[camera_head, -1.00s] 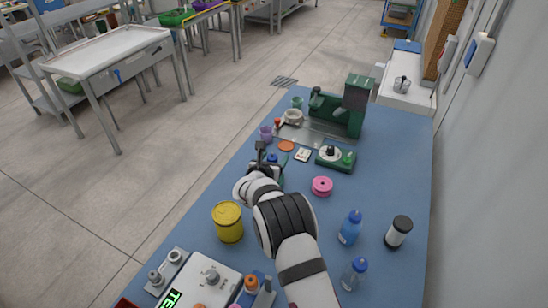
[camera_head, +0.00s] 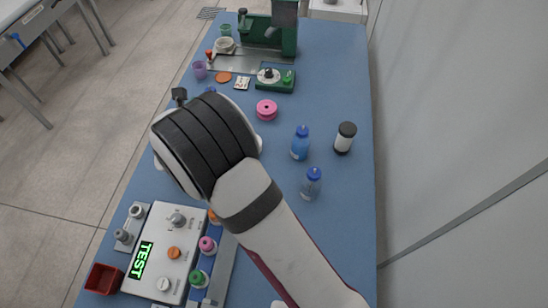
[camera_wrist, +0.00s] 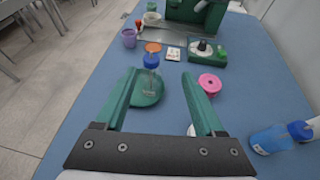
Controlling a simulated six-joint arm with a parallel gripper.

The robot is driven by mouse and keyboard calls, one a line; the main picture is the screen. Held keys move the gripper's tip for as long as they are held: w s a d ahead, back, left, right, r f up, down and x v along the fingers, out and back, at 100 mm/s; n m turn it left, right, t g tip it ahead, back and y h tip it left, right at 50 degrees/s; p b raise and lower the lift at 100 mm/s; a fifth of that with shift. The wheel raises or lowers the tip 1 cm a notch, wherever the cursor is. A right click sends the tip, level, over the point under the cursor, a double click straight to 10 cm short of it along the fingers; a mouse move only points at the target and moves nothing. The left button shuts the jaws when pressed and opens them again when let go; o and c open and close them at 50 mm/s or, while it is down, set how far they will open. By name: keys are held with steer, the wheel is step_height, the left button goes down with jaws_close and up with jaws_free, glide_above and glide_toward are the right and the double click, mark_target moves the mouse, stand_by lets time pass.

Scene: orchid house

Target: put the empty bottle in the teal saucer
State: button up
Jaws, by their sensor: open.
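A clear bottle with a blue cap (camera_wrist: 151,61) stands upright on the teal saucer (camera_wrist: 127,92) in the wrist view; its body looks see-through and empty. My gripper (camera_wrist: 160,74) is open, with one green finger on each side of the bottle's line and nothing held between them. The bottle appears just beyond the fingers, apart from them. In the head view my arm hides the saucer and most of the gripper; only a bit of the blue cap (camera_head: 210,90) shows past it.
A blue bottle (camera_head: 300,145), a paler blue-capped bottle (camera_head: 312,186) and a black-lidded jar (camera_head: 345,138) stand at the right. A pink spool (camera_head: 267,110), purple cup (camera_head: 199,70) and green device (camera_head: 275,80) lie beyond. A TEST panel (camera_head: 165,250) is at front left.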

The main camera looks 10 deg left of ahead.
steer(key=s+d+r+m+g+h, duration=0.1)
steer(key=d+r+m+g+h, duration=0.15)
steer(key=d+m, duration=0.5)
steer(key=s+d+r+m+g+h, duration=0.1)
steer(key=d+r+m+h, duration=0.25)
steer(key=d, duration=0.75)
steer(key=s+d+r+m+g+h, duration=0.1)
steer(key=d+r+m+h, duration=0.2)
steer(key=d+m, duration=0.45)
steer(key=s+d+m+g+y, duration=0.2)
steer(key=s+d+m+g, duration=0.5)
steer(key=s+d+m, duration=0.8)
steer(key=s+a+f+m+g+y, duration=0.1)
steer(key=s+a+m+y, duration=0.6)
steer(key=s, duration=0.7)
steer(key=shift+s+a+f+m+g, duration=0.35)
steer(key=shift+a+m+g, duration=0.1)
steer(key=shift+a+m, duration=0.65)
